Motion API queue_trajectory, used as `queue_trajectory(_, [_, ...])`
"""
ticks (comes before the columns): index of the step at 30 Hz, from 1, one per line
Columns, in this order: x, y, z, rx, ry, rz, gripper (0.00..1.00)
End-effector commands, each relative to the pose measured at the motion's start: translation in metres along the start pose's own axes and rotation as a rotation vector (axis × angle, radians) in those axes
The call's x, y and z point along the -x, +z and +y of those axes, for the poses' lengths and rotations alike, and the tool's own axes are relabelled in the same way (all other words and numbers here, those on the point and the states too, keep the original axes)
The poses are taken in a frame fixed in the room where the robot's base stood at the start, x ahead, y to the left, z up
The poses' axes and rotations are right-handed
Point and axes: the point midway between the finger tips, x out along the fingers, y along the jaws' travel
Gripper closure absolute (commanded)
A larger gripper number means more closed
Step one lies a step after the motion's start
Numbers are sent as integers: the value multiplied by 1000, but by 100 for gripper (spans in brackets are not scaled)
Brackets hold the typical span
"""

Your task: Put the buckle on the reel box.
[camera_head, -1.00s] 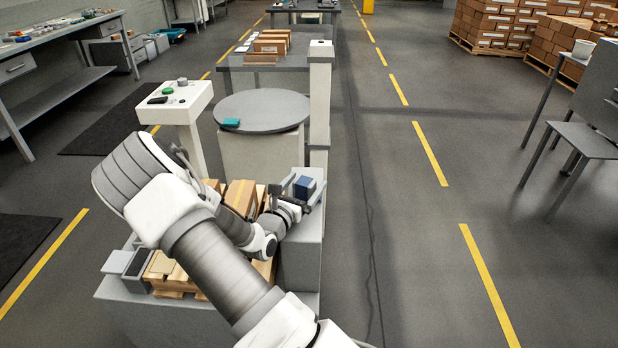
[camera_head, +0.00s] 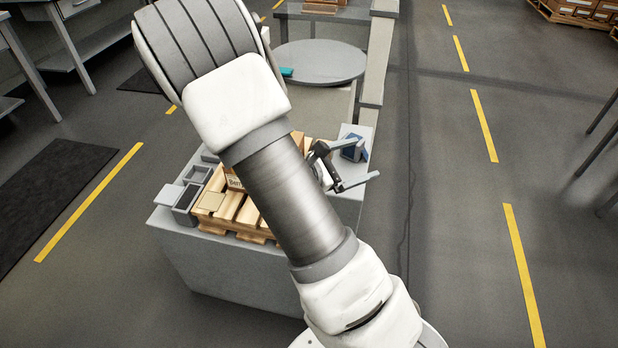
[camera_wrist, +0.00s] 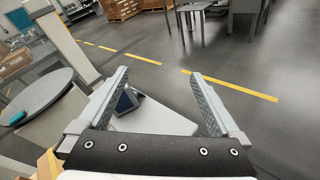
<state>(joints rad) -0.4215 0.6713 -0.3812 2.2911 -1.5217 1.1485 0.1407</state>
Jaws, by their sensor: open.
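My gripper (camera_head: 352,165) is open and empty, with its two fingers spread beside the grey ledge. In the wrist view the fingers (camera_wrist: 160,76) are apart with nothing between their tips. A small dark blue block-like thing (camera_head: 353,149) stands on the ledge close to the fingers; in the wrist view it (camera_wrist: 127,101) shows next to the left finger, apparently below it. A small teal thing (camera_head: 286,72) lies on the round grey table and also shows in the wrist view (camera_wrist: 17,118). I cannot tell which thing is the buckle or the reel box.
A grey bench (camera_head: 175,217) holds a wooden pallet (camera_head: 245,232), cardboard boxes and small grey bins (camera_head: 186,203). My arm hides part of it. A round grey table (camera_head: 330,60) and a pale post (camera_head: 378,65) stand behind.

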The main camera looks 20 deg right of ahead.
Motion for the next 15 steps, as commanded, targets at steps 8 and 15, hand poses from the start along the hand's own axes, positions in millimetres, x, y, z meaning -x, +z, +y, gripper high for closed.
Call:
queue_trajectory(8, [23,41,-39,-323,-299,149,0])
queue_trajectory(15, [57,63,-65,-587,-522,305,0])
